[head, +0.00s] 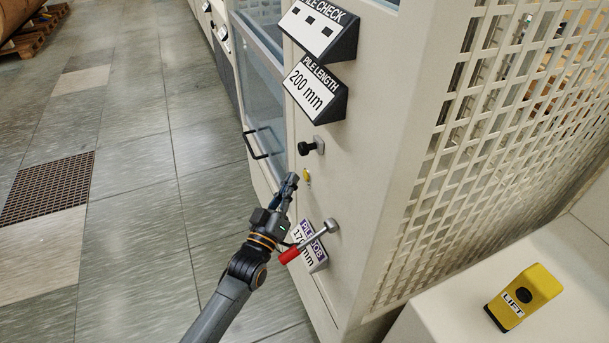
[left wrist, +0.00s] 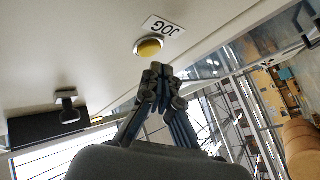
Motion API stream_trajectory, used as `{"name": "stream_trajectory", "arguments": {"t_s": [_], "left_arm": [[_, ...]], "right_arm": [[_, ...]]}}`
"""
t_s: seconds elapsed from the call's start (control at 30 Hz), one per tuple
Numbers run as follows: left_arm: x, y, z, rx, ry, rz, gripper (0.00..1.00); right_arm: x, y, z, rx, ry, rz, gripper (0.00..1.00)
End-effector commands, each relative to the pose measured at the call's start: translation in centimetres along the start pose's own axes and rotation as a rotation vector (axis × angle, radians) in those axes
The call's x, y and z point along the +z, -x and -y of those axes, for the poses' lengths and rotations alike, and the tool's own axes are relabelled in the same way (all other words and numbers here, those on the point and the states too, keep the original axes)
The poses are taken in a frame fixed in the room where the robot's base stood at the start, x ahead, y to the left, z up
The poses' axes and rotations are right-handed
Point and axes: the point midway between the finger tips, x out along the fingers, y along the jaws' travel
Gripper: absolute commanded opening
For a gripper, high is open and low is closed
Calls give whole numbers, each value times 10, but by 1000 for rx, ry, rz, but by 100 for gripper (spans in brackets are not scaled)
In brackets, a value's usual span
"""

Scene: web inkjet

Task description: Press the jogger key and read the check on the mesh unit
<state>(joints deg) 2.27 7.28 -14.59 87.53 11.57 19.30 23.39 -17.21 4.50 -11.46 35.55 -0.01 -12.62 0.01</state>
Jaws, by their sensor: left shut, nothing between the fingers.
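The jogger key is a round yellow button beside a JOG label; it shows in the left wrist view (left wrist: 150,47) and small in the head view (head: 307,178) on the pale front of the mesh unit (head: 375,150). My left gripper (head: 291,182) is shut and empty, its tips close to the button; in the left wrist view its tips (left wrist: 161,72) show just below the button. I cannot tell whether they touch it. The PILE CHECK panel (head: 318,28) at the top shows several dark squares on white, its top edge cut off. My right gripper is not in view.
A PILE LENGTH sign (head: 315,88) reads 200 mm. Below it are a black knob (head: 306,148) and a red-handled lever (head: 290,255), which partly covers a PILE JOB sign (head: 318,258). A yellow LIFT box (head: 525,298) sits at right.

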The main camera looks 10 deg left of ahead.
Motion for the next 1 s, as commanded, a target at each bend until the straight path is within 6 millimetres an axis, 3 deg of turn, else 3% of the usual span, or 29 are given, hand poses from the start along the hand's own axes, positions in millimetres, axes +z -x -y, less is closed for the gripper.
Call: {"name": "stream_trajectory", "arguments": {"t_s": [1.0], "left_arm": [[6,-9,-6,0,0,0,0]], "right_arm": [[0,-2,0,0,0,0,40]]}}
